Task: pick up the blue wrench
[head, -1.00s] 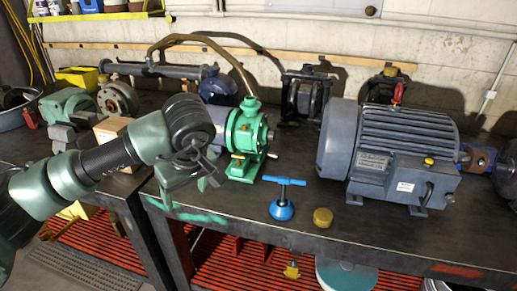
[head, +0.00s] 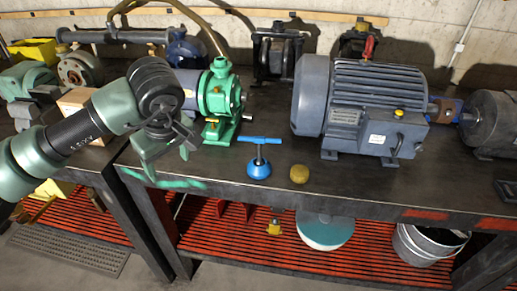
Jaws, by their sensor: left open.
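The blue wrench (head: 259,165) stands upright near the front edge of the dark workbench (head: 345,178). It has a light-blue T-bar on top, a thin stem and a round blue base. My left gripper (head: 168,158) is open and empty, left of the wrench, in front of the green pump (head: 218,105). A clear gap separates the gripper from the wrench. My right gripper is not in view.
A small yellow-brown cylinder (head: 299,174) stands just right of the wrench. A large grey motor (head: 360,105) is behind it to the right. A red slatted lower shelf (head: 380,245) holds a metal bucket (head: 425,246). The bench right of the cylinder's front strip is clear.

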